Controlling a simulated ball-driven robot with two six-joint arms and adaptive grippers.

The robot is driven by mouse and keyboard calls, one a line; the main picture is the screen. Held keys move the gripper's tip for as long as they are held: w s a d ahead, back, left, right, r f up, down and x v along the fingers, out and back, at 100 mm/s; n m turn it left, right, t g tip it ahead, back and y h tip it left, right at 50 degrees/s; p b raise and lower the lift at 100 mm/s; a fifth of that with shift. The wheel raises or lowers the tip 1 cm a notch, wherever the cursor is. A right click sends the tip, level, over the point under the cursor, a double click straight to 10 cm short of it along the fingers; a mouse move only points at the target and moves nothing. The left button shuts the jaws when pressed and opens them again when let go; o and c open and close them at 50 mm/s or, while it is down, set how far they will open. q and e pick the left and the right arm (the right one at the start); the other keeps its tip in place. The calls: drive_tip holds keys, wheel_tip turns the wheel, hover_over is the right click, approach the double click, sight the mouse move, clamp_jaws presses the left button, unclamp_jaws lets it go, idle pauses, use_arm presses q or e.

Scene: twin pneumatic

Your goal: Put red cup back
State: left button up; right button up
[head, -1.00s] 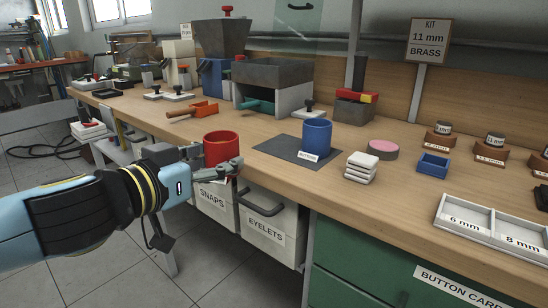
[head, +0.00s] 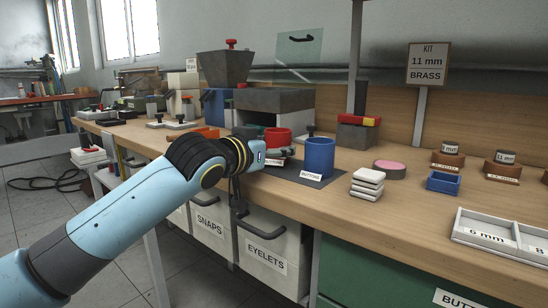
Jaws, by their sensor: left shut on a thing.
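The red cup (head: 278,137) stands upright just left of the blue cup (head: 320,158), above or at the left back part of the dark mat (head: 284,171). I cannot tell if the red cup touches the mat. My left gripper (head: 279,153) is shut on the red cup, low on its side. My own wrist and the gripper hide part of the cup. The blue cup stands upright on the mat with a BUTTONS label at its foot. My right gripper is not in view.
White stacked pads (head: 367,183) and a pink round pad (head: 389,167) lie right of the mat. A grey press-like box (head: 274,99) stands behind the cups. An orange tool (head: 206,133) lies behind my wrist. Bare bench top lies in front of the white pads.

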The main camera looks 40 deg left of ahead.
use_arm(q)
drive_tip(key=shift+w+f, duration=0.1)
drive_tip(key=shift+f, duration=0.35)
drive_tip(key=shift+r, duration=0.2)
drive_tip(key=o, duration=0.8)
drive_tip(key=shift+f, duration=0.1)
drive_tip(key=o, duration=0.4)
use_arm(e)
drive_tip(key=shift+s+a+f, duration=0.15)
use_arm(q)
drive_tip(key=s, duration=0.2)
drive_tip(key=s+r+p, duration=0.1)
drive_tip(key=s, duration=0.2)
drive_tip(key=shift+s+d, duration=0.1)
drive_tip(key=s, duration=0.2)
drive_tip(key=s+p, duration=0.1)
drive_tip(key=s, duration=0.1)
drive_tip(key=s+r+p, duration=0.1)
drive_tip(key=s, duration=0.2)
drive_tip(key=shift+d, duration=0.3)
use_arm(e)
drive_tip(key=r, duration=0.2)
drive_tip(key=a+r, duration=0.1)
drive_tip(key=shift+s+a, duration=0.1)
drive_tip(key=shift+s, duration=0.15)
